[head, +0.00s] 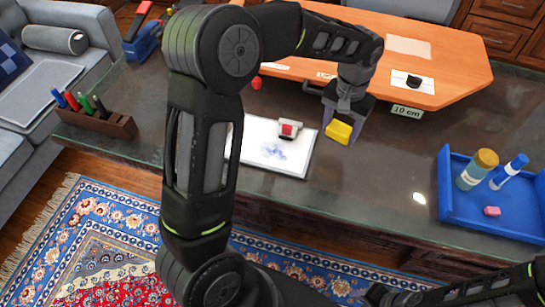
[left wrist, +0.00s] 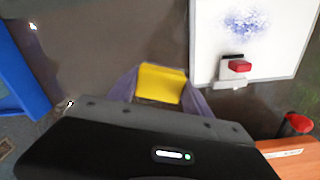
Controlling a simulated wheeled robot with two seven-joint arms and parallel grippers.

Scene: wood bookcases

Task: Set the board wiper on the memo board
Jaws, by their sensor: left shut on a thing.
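The memo board (head: 304,163) is a white panel with a blue scribble, lying on the dark counter. It also shows at the upper right of the left wrist view (left wrist: 205,55). My left gripper (head: 343,118) is shut on a yellow block, which I take as the board wiper (head: 338,132). The wiper is just right of the board, apart from it in the picture. In the left wrist view the wiper (left wrist: 160,84) sits between the fingertips over bare counter. My right arm shows at the bottom right; its gripper is not clear.
A small red, white and black object (head: 289,129) is at the board's far edge. A blue tray (head: 450,212) with bottles and a pink block stands right. A wooden pen holder (head: 95,120) is left. An orange desktop (head: 450,75) lies behind. Counter between board and tray is clear.

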